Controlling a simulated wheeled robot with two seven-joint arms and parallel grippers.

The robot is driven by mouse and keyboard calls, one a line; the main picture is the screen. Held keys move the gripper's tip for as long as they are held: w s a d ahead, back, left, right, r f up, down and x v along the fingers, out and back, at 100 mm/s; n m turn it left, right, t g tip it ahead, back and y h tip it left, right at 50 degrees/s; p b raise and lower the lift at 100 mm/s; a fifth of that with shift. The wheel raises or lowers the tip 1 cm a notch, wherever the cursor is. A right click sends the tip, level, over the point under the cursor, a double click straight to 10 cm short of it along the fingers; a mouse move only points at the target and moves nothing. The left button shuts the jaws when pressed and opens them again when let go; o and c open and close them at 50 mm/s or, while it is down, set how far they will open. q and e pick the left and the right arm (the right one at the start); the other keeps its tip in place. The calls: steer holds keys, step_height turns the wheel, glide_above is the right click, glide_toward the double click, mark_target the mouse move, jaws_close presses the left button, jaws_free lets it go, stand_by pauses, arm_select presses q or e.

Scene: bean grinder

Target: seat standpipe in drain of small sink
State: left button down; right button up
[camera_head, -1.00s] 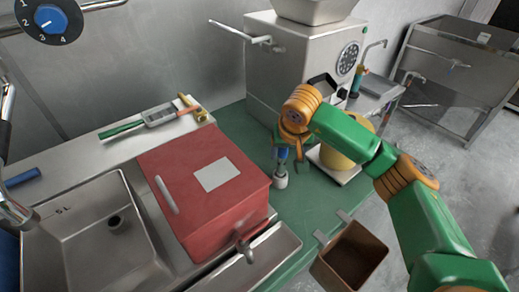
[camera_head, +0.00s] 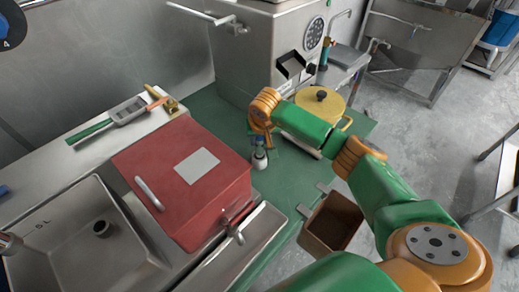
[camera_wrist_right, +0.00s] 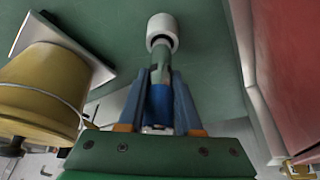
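My right gripper (camera_head: 257,138) is over the green surface, just right of the red box. In the right wrist view its two fingers (camera_wrist_right: 164,100) close around a slim piece (camera_wrist_right: 160,68) with blue and grey-green parts and a white ring-shaped end. That white end shows below the gripper in the head view (camera_head: 260,160); I cannot tell whether it touches the surface. A steel sink basin (camera_head: 65,255) is at lower left, with a dark round drain fitting (camera_head: 101,228). No separate standpipe is clearly recognisable. My left gripper is out of view.
The red box (camera_head: 180,180) stands between the basin and my right gripper. A yellow pot (camera_head: 325,103) and a steel machine (camera_head: 265,60) are beyond. A brown open bin (camera_head: 330,222) hangs at the near edge. A faucet (camera_head: 238,228) stands by the box.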

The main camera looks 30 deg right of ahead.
jaws_close()
stand_by(1.1)
